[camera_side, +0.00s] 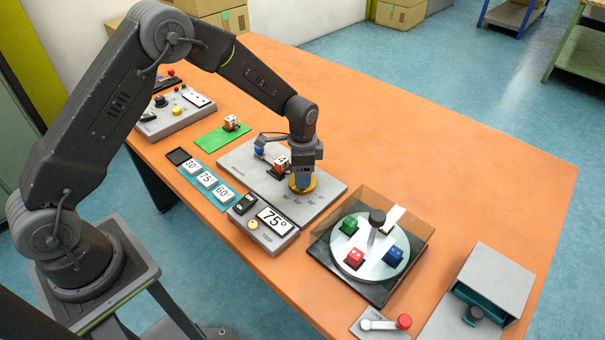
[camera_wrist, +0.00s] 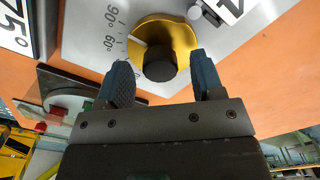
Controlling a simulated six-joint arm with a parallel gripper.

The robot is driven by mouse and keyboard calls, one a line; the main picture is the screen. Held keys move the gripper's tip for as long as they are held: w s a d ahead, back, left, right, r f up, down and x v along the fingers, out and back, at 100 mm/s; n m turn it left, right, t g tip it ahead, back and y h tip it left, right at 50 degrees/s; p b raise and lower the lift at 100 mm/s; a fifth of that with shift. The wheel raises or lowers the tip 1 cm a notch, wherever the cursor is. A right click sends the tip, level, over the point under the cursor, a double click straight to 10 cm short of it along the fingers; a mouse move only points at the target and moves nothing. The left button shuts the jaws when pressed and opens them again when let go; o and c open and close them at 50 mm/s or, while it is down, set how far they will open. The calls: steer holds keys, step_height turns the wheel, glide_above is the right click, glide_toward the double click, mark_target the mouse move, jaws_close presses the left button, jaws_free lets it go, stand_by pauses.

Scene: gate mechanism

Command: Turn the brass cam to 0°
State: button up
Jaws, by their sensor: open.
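The brass cam (camera_wrist: 161,41) is a gold disc with a black knob (camera_wrist: 159,64) in its middle, on a grey plate with a degree scale; 90° and 60° marks are readable in the wrist view. In the side view the cam (camera_side: 303,184) shows below my gripper (camera_side: 303,171). In the wrist view my gripper (camera_wrist: 163,83) is open, with one blue-grey finger on each side of the knob and gaps showing between. I cannot tell the cam's exact angle.
A display box (camera_side: 265,228) reading 75° stands in front of the plate. A turntable (camera_side: 350,262) with coloured cubes sits to the right. The orange table (camera_side: 440,170) is clear behind.

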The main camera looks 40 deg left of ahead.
steer(key=shift+f, duration=0.7)
steer(key=shift+c, duration=0.3)
steer(key=c, duration=0.9)
steer(key=shift+o, duration=0.2)
